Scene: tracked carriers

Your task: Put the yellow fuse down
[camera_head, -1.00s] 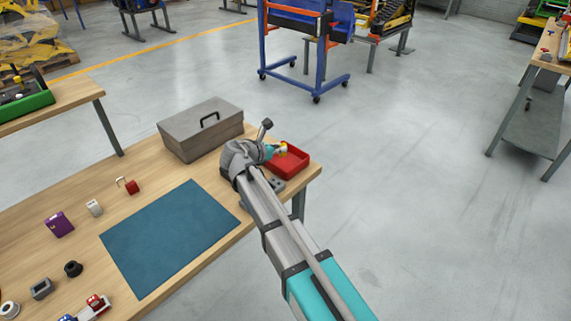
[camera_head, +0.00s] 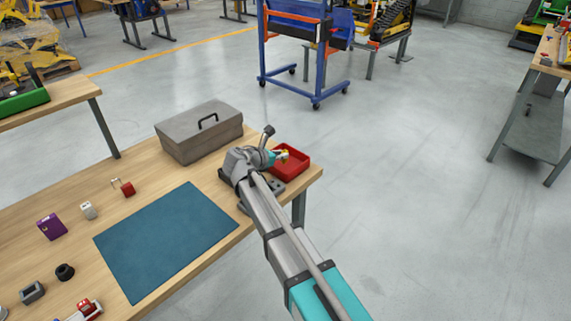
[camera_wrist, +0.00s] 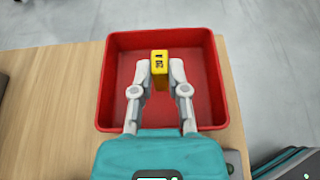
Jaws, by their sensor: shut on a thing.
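The yellow fuse (camera_wrist: 160,62) shows in the wrist view with dark marking on its face. My gripper (camera_wrist: 160,72) is shut on it, one finger on each side. Both are over the inside of a red tray (camera_wrist: 216,82); I cannot tell whether the fuse touches the tray floor. In the head view my gripper (camera_head: 281,155) reaches over the red tray (camera_head: 300,168) at the table's right end.
A grey toolbox (camera_head: 200,138) stands left of my arm on the wooden table (camera_head: 140,175). A blue mat (camera_head: 165,242) lies bare in front.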

